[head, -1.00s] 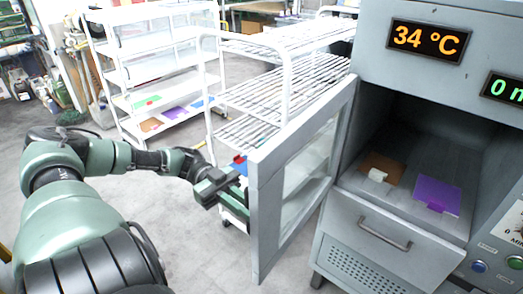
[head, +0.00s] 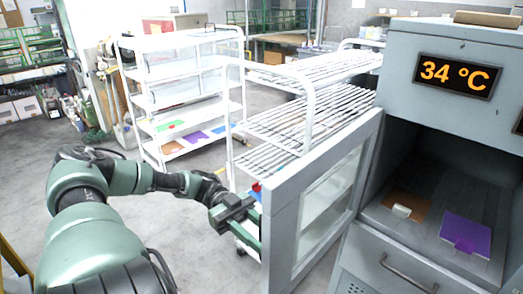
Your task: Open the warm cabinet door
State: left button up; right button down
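The warm cabinet (head: 410,100) stands at the right with an orange "34 °C" display. Its glass-paned grey door (head: 322,205) is swung wide open toward me and the left. Inside the cabinet lie a brown piece (head: 408,205) with a small white block on it and a purple piece (head: 466,235). My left gripper (head: 250,222) is at the outer left side of the door, close to its edge. Its fingertips are partly hidden against the door, so I cannot tell whether they touch it or how far they are apart. My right gripper is not in view.
A white wire-shelf rack (head: 300,95) stands behind the door, close to it. Another white shelf cart (head: 180,90) with coloured pieces is further back left. A drawer with a handle (head: 408,272) is below the cabinet opening. The floor at left is clear.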

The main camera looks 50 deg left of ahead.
pick_arm(q)
jog(key=a+b, duration=0.3)
jog(key=a, duration=0.4)
jog(key=shift+s+a, duration=0.25)
jog(key=shift+a, duration=0.15)
